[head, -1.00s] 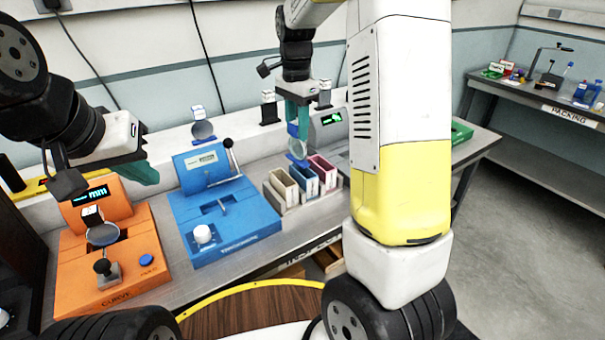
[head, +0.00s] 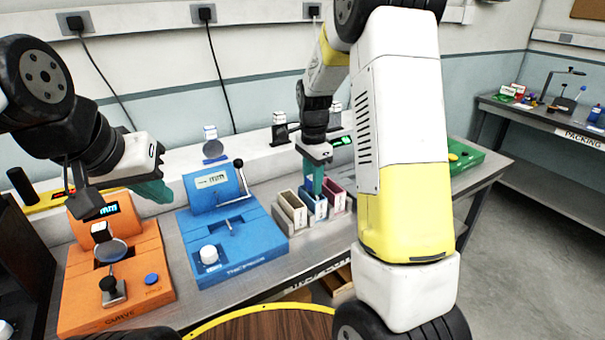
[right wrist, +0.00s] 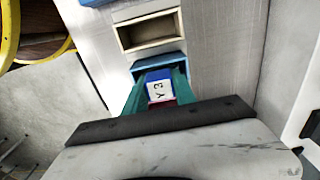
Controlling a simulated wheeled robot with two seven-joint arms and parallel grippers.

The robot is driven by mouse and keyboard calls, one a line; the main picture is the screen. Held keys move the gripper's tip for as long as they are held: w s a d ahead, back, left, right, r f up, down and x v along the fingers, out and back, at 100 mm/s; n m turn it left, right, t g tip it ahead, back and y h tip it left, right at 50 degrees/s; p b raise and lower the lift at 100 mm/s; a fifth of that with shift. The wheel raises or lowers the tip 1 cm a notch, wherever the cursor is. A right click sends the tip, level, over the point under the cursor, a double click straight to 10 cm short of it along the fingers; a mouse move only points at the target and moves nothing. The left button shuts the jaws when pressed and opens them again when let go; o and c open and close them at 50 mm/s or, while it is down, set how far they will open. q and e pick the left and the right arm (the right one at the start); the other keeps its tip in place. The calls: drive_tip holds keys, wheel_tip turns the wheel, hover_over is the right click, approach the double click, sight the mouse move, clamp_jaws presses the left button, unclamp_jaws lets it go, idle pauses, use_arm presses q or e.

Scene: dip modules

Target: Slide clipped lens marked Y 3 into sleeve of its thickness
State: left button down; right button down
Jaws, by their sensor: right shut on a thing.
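My right gripper (head: 317,180) is shut on the lens clip, whose blue body and white label reading Y 3 (right wrist: 158,90) show between the teal fingers in the right wrist view. The fingers point down at the blue sleeve (head: 320,211), the middle one of three; its blue rim also shows in the right wrist view (right wrist: 158,62). The lens glass is hidden, so how deep it sits cannot be told. The cream sleeve (head: 290,212) is to the left and the dark red sleeve (head: 338,193) to the right. My left gripper (head: 155,190) hangs above the bench, its finger gap unclear.
The blue thickness gauge (head: 230,240) stands left of the sleeves. The orange curve gauge (head: 140,285) is further left, with a lens (head: 111,251) on it. Other clipped lenses stand on the back ledge, one with a visible lens (head: 213,149). A green tray (head: 463,156) lies right.

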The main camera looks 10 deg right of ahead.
drive_tip(key=c, duration=1)
unclamp_jaws()
wheel_tip(320, 180, up, 12)
drive_tip(key=shift+s+a+r+n+t+y, duration=0.35)
drive_tip(key=shift+s+r+n+t, duration=0.65)
drive_tip(key=shift+s+n, duration=2.25)
drive_tip(key=shift+s+a+r+n+t+y, duration=0.4)
drive_tip(key=shift+s+r+n+t, duration=0.9)
drive_tip(key=shift+s, duration=3.55)
drive_tip(key=shift+s+a+r+n+t+y, duration=0.45)
drive_tip(key=shift+s+n+t, duration=0.35)
drive_tip(key=shift+s+n, duration=2.6)
drive_tip(key=shift+s+d+m, duration=0.1)
drive_tip(key=shift+s+m, duration=0.55)
